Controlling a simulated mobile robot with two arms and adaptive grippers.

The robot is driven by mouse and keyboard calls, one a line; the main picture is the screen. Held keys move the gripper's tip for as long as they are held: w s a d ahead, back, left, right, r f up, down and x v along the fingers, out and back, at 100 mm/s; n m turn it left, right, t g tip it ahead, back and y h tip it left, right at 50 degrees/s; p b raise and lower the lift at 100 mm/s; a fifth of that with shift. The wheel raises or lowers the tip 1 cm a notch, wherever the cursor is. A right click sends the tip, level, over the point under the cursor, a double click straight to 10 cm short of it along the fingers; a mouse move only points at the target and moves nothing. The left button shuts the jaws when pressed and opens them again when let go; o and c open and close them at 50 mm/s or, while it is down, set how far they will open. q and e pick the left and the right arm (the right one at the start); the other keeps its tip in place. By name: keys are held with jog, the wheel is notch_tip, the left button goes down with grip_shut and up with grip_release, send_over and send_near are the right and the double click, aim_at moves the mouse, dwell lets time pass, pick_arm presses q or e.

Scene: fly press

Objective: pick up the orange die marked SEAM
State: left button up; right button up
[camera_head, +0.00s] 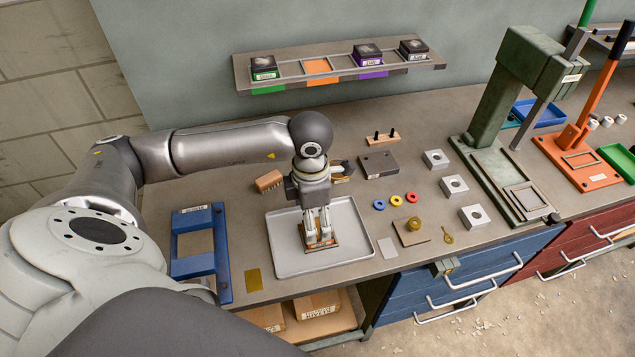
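A small block with orange-brown edges (336,244) lies in the grey tray (358,258) on the bench. It may be the orange die, but no SEAM marking is readable. My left gripper (319,236) points straight down over this block, with its fingertips at or just above its top. The fingers hide most of the block, and I cannot tell whether they grip it. On the wall shelf, the orange-marked place (318,68) is empty. My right gripper is not in view.
The shelf (240,72) holds dark dies with green (263,68), purple (368,54) and black (413,49) markings. A blue fixture (224,255) stands left of the tray. A green press (490,105) and an orange press (575,150) stand at right. Small parts lie between.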

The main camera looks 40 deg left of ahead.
aim_at(318, 227)
pick_arm(q)
jog(key=f, duration=0.1)
jog(key=f+p, duration=0.1)
jog(key=w+d+f+p, duration=0.1)
jog(key=shift+f, duration=1.05)
jog(key=c, duration=1.7)
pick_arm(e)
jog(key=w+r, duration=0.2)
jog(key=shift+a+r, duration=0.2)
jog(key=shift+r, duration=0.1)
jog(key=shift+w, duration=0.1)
